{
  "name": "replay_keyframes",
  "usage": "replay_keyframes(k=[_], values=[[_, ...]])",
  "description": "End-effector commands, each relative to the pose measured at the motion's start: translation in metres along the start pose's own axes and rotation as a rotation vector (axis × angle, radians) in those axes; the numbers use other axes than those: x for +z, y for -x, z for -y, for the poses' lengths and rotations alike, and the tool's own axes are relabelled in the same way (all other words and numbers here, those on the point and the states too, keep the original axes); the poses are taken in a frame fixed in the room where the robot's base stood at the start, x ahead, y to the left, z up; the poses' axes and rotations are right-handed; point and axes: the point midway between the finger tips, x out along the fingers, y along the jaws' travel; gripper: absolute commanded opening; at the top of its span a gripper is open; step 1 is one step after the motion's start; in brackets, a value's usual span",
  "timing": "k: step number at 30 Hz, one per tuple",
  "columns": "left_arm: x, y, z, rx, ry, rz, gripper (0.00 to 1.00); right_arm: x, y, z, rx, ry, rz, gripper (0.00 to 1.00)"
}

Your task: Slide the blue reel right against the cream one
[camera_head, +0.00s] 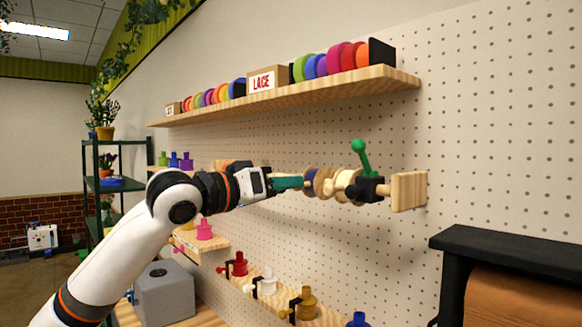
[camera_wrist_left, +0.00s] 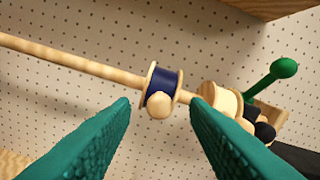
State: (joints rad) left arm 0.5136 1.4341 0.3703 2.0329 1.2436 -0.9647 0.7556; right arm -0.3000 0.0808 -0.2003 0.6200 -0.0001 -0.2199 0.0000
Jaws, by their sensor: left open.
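The blue reel (camera_wrist_left: 162,86), dark blue thread between wooden flanges, sits on a horizontal wooden rod (camera_wrist_left: 75,68) in the left wrist view. A round wooden knob (camera_wrist_left: 158,106) shows at its near side. The cream reel (camera_wrist_left: 222,98) is on the same rod to its right, with a short stretch of bare rod between them. My left gripper (camera_head: 301,182) is open, its teal fingers pointing at the rod. In the wrist view its fingertips appear either side of the blue reel; whether they reach around it I cannot tell. My right gripper is out of view.
A black clamp (camera_head: 369,188) with a green lever (camera_head: 361,155) stands right of the cream reel, by the wooden end block (camera_head: 408,191). A shelf (camera_head: 300,97) of coloured rolls runs above. Pegs with coloured spools (camera_head: 266,283) stick out below.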

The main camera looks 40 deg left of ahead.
Motion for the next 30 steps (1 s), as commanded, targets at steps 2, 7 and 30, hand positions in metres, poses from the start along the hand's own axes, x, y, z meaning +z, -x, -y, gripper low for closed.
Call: replay_keyframes(k=[2,7,30], values=[[0.005,-0.009,0.001,0.002,0.000,0.000,0.42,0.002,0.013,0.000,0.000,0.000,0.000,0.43],[0.002,-0.021,0.000,0.001,0.000,0.000,0.42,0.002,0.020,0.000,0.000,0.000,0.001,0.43],[0.000,-0.023,0.000,-0.001,-0.001,0.002,0.00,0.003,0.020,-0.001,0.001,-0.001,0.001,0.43]])
